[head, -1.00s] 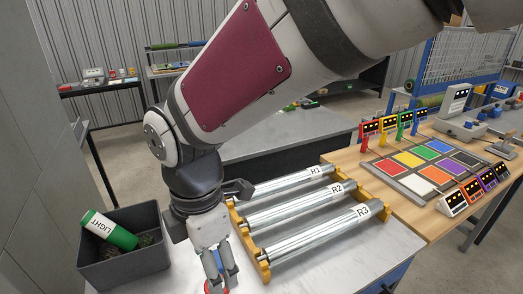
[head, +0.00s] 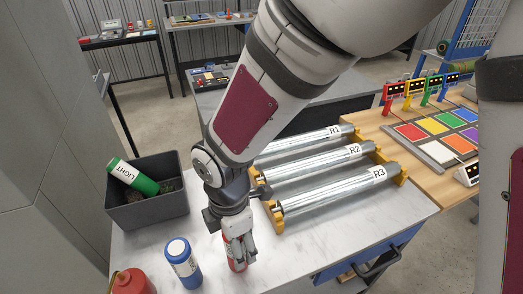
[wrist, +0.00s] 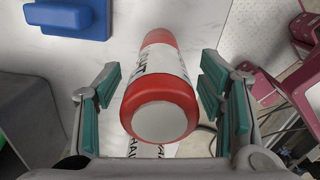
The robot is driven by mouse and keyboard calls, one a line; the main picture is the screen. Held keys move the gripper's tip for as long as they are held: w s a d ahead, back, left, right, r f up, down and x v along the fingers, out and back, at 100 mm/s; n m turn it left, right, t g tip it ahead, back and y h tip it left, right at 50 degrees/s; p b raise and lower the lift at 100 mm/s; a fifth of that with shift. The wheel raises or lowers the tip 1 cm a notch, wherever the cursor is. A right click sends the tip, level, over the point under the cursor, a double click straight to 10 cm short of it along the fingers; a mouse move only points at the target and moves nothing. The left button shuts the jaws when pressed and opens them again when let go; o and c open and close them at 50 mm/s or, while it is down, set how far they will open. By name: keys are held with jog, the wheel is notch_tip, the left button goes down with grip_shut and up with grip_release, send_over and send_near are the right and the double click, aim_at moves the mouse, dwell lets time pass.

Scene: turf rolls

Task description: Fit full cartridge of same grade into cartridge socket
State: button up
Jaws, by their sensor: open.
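A red cartridge (head: 237,264) with a white label stands on the light table, partly hidden by my gripper (head: 240,246). In the wrist view, the red cartridge (wrist: 160,92) lies between the open fingers of my gripper (wrist: 160,100), with a gap on each side. Its pale round end faces the camera; its label is only partly readable. A blue cartridge (head: 184,264) with a white label stands upright to the left. A green cartridge marked LIGHT (head: 133,176) leans in the dark grey bin (head: 150,212). I cannot identify the cartridge socket.
A red container (head: 132,283) is cut off at the lower left edge. Metal rollers marked R1, R2 and R3 (head: 335,190) lie in yellow holders right of my gripper. A blue block-like thing (wrist: 68,18) shows in the wrist view. Bare table lies right of the red cartridge.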

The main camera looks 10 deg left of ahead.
grip_shut()
jog(key=shift+r, duration=0.1)
dwell(0.3)
